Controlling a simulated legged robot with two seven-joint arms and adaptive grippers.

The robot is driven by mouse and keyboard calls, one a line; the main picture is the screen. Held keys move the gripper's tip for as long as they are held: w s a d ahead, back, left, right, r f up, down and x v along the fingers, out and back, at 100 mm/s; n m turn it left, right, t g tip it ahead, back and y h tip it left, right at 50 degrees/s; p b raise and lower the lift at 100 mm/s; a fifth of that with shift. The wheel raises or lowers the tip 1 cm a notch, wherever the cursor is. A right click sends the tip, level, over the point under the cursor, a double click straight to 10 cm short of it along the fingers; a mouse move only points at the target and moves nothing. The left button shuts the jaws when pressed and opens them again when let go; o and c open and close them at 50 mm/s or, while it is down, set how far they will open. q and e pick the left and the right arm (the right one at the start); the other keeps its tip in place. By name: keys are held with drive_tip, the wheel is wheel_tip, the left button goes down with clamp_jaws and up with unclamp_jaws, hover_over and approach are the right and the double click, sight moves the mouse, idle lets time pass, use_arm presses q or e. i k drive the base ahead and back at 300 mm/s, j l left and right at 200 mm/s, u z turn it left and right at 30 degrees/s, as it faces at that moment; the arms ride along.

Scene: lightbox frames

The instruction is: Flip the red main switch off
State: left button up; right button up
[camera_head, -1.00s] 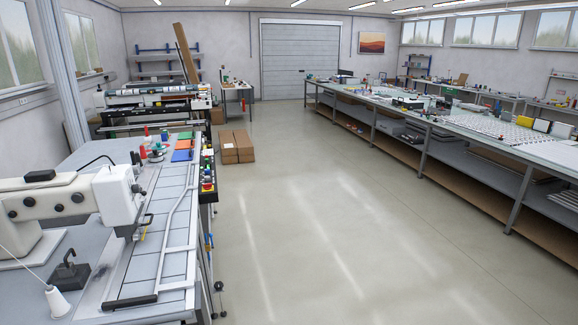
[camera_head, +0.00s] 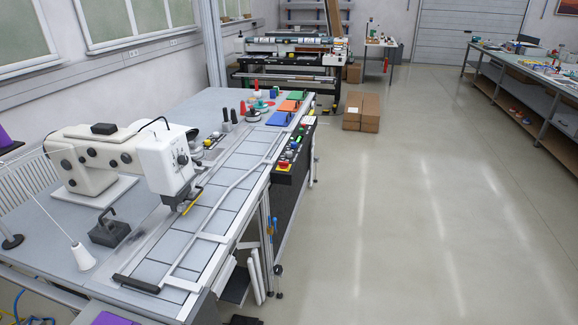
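A dark control panel (camera_head: 290,172) sits on the right side of the sewing workstation. It carries several small coloured buttons. A red knob on a yellow base (camera_head: 284,166) is at the panel's near end and looks like the main switch. It is too small to tell which position it is in. Neither of my grippers is in view.
A white sewing machine (camera_head: 120,155) stands on the grey worktable (camera_head: 50,240). Cardboard boxes (camera_head: 361,112) stand on the floor beyond the table. The floor (camera_head: 430,220) to the right of the workstation is clear. A long bench (camera_head: 515,65) runs along the far right.

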sight(283, 165)
drive_tip(key=i+l+u, duration=0.1)
drive_tip(key=i+l, duration=0.65)
drive_tip(key=i+l+u, duration=0.1)
drive_tip(key=i+l, duration=1.5)
drive_tip(key=l, duration=0.15)
drive_tip(key=i+j+u, duration=0.05)
